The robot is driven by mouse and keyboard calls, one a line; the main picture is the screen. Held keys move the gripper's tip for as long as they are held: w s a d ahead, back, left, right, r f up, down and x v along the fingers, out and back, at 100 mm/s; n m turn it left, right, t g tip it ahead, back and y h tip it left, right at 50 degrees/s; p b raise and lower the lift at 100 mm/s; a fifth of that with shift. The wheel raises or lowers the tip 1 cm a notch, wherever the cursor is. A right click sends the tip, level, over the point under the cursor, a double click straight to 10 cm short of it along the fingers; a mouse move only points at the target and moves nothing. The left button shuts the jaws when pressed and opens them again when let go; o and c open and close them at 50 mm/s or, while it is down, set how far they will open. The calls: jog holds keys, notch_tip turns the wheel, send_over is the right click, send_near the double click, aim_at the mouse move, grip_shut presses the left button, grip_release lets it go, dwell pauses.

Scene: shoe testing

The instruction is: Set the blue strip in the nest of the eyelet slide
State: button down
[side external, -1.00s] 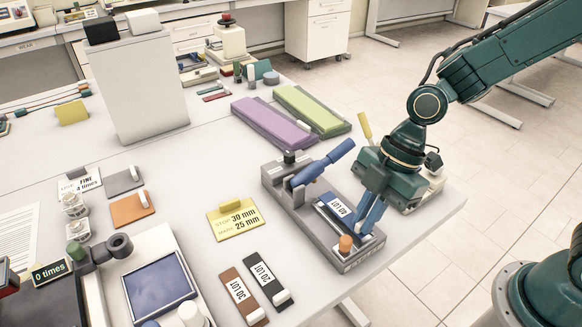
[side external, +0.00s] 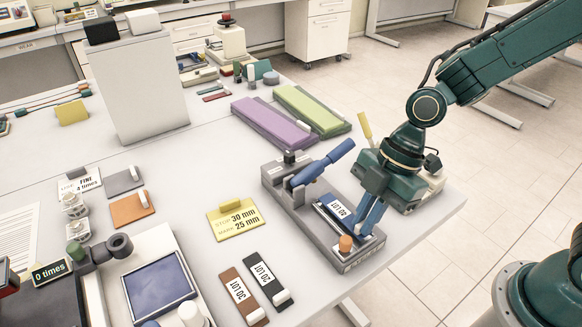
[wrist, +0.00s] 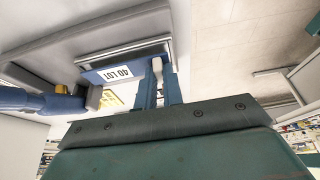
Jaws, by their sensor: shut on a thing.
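The blue strip (side external: 339,209), with a white "40 LOT" label, lies lengthwise at the nest of the grey eyelet slide (side external: 307,219). It also shows in the wrist view (wrist: 113,74), alongside a metal-edged channel. My gripper (side external: 366,226) is over the strip's near end, and its blue fingers are shut on the strip's pale tab (wrist: 157,68). The fingers hide part of that end. I cannot tell whether the strip rests fully on the nest floor. The slide's blue lever (side external: 325,166) is raised at the far end; an orange knob (side external: 346,243) stands at the near end.
Brown (side external: 241,293) and black (side external: 269,281) strips lie left of the slide's near end. A yellow card (side external: 235,220) lies left of it; purple (side external: 270,124) and green (side external: 310,110) blocks lie behind. The table edge is close on the right.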

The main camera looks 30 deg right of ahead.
jog(key=shift+f, duration=0.5)
jog(key=shift+r, duration=0.15)
